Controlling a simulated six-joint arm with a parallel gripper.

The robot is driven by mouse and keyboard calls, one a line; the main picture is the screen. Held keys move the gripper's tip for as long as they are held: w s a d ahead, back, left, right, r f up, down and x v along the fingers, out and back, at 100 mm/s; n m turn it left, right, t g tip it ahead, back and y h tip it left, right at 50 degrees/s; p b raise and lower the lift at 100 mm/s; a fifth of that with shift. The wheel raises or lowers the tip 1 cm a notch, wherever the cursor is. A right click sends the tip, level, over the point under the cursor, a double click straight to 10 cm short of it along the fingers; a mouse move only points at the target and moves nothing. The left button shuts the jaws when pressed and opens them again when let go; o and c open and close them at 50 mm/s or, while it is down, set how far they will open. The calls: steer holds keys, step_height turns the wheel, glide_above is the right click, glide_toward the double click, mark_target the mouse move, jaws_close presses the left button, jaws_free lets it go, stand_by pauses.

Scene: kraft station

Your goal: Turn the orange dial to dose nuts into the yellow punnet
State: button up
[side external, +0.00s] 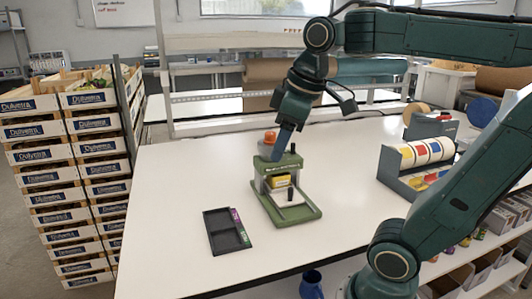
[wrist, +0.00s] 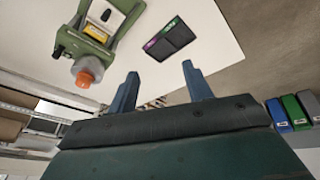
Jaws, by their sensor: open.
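The orange dial (side external: 270,137) is on the top rear of a green dosing stand (side external: 308,213). It also shows in the wrist view (wrist: 88,75), left of my left finger and not between the fingers. The yellow punnet (side external: 279,181) sits inside the stand, partly hidden by its frame; it shows in the wrist view (wrist: 96,32) too. My gripper (side external: 278,156) is beside the dial, pointing down. In the wrist view my gripper (wrist: 160,69) has its fingers wide apart with nothing between them. No nuts can be made out.
A black tray (side external: 229,239) with purple and green labels lies left of the stand. A grey rack of colored rolls (side external: 405,187) stands to the right. Stacked crates (side external: 60,190) stand beyond the table's left edge. The white tabletop (side external: 175,190) is clear at left.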

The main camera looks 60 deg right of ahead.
steer(key=w+d+r+n+g, duration=0.2)
steer(key=w+d+r+n, duration=0.1)
steer(key=w+d+r, duration=0.5)
steer(key=n+g, duration=0.2)
steer(key=n, duration=0.2)
glide_above(270, 133)
steer(key=shift+d+r+y, duration=0.15)
steer(key=shift+r+y, duration=0.1)
steer(key=shift+y, duration=0.05)
steer(key=shift+f, duration=0.1)
steer(key=shift+f, duration=6.8)
steer(key=c, duration=1)
